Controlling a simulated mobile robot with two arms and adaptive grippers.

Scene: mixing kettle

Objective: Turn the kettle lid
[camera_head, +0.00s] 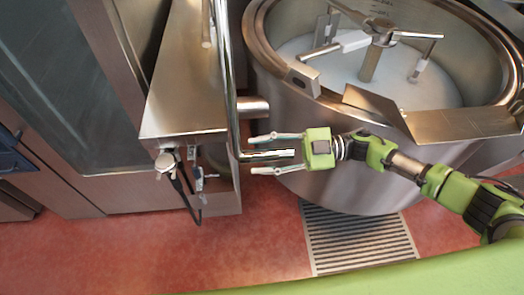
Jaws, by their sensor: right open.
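The big steel kettle (330,175) stands at the right with its top open. A mixing shaft with paddles (372,55) shows inside it. A bent steel bar (226,85) runs down beside the kettle and turns right at its lower end. I cannot tell whether this bar belongs to the lid, and no lid is clearly seen. My right gripper (252,156) comes in from the right in front of the kettle. It is open, with one finger above and one below the bar's bent end, apart from it in the picture. My left gripper is not in view.
A steel cabinet (187,85) stands left of the bar, with a knob and black cable (165,162) on its front. A spout-like plate (375,104) juts from the kettle's rim. A floor grate (358,245) lies below. The red floor (240,250) in front is clear.

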